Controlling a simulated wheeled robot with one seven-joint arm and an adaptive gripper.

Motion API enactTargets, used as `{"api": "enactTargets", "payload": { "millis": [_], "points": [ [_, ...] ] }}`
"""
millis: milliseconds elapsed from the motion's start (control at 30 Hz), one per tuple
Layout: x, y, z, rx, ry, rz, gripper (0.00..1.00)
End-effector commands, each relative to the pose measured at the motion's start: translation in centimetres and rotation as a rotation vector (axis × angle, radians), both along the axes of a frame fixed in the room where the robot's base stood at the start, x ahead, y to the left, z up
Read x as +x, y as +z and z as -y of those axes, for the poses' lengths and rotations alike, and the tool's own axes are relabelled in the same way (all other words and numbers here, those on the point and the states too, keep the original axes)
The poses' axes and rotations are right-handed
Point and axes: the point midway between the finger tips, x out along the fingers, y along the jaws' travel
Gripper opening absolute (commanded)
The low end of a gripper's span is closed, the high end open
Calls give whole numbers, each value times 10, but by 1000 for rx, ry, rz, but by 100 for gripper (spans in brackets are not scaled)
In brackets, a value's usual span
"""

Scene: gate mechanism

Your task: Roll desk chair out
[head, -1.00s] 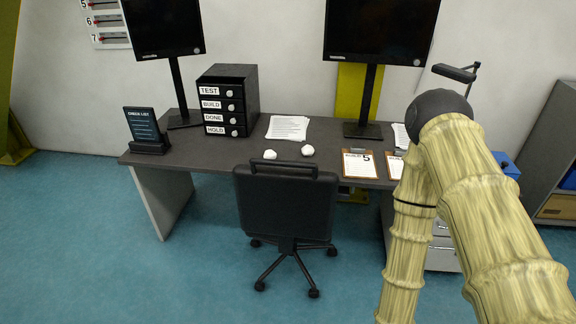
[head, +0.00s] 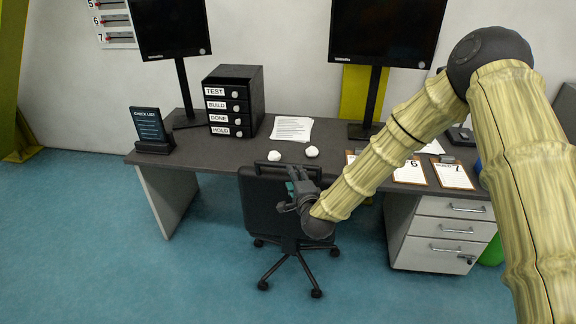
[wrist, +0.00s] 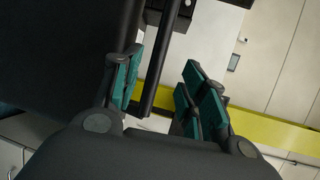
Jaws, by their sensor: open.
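The black desk chair (head: 262,208) stands at the front of the grey desk, its back towards me and its wheeled base on the blue floor. A handle bar (head: 268,165) runs along the top of its backrest. My gripper (head: 297,184) is open at the upper right of the backrest, by the right end of that bar. In the wrist view, the teal-padded fingers of my gripper (wrist: 163,92) are apart. A dark bar (wrist: 154,62), apparently the chair's handle, lies between them, nearer the left finger. Contact cannot be told. The dark backrest (wrist: 55,50) fills the left side.
The desk (head: 350,140) carries two monitors, a drawer box (head: 235,100), papers and clipboards. A drawer pedestal (head: 440,235) stands right of the chair, and a desk side panel (head: 165,200) stands left. The floor (head: 130,270) in front and left is clear.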

Motion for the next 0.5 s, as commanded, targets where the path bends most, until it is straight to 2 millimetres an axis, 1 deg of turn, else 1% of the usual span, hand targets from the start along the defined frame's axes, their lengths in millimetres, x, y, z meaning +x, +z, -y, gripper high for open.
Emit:
{"api": "enactTargets", "payload": {
  "millis": [300,500],
  "points": [
    [46,-7,-15,-4,2,0,42],
    [72,-12,-23,-4,2,-1,42]
  ]
}}
